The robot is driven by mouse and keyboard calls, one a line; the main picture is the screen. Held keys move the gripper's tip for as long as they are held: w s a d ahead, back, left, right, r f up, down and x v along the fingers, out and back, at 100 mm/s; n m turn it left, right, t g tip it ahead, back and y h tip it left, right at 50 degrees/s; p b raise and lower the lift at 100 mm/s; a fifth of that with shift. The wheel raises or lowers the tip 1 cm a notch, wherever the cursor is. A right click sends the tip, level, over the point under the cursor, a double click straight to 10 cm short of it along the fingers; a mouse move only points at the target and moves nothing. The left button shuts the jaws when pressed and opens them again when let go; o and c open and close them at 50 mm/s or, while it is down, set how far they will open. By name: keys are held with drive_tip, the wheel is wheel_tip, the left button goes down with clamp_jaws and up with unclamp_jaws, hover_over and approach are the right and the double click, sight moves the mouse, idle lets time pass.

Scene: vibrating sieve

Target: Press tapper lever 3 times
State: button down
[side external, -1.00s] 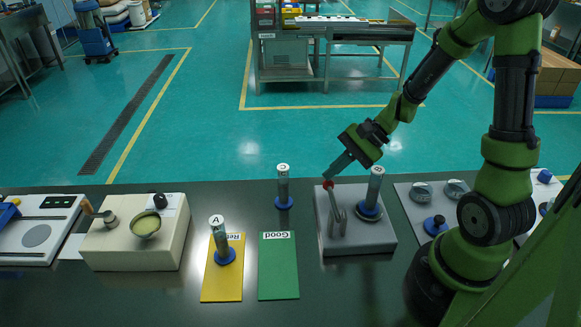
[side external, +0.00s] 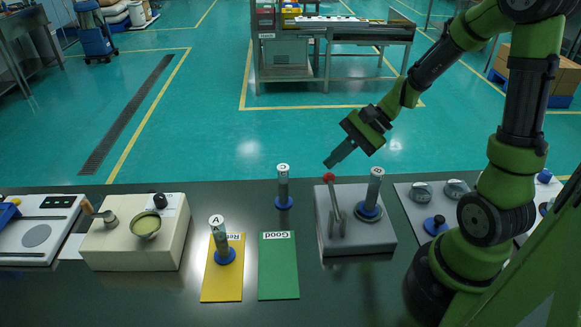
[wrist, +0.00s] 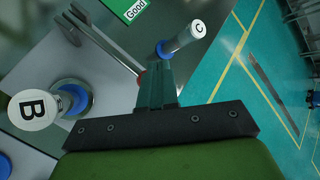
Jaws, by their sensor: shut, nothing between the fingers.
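The tapper lever (side external: 336,208) is a grey arm with a red knob (side external: 328,177), standing upright with a slight lean on a grey block (side external: 375,236). A cylinder marked B (side external: 374,188) with a blue base stands on the same block, right of the lever; it also shows in the wrist view (wrist: 34,110). My gripper (side external: 332,164) is shut and empty, just above the knob with a small gap in the side view. In the wrist view my shut fingers (wrist: 156,82) partly hide the knob end of the lever.
Cylinder C (side external: 283,186) stands on the table behind the green Good mat (side external: 278,275). Cylinder A (side external: 219,240) stands on the yellow mat (side external: 222,283). A panel with grey knobs (side external: 423,191) lies right of the block. A cream block with a bowl (side external: 146,226) is at left.

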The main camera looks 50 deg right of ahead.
drive_tip(key=shift+r, duration=2.4)
drive_tip(key=shift+r, duration=0.1)
idle(0.6)
wheel_tip(320, 180, up, 4)
drive_tip(key=shift+f, duration=0.2)
drive_tip(key=shift+f, duration=0.1)
drive_tip(key=shift+f, duration=4.35)
drive_tip(key=shift+f, duration=0.4)
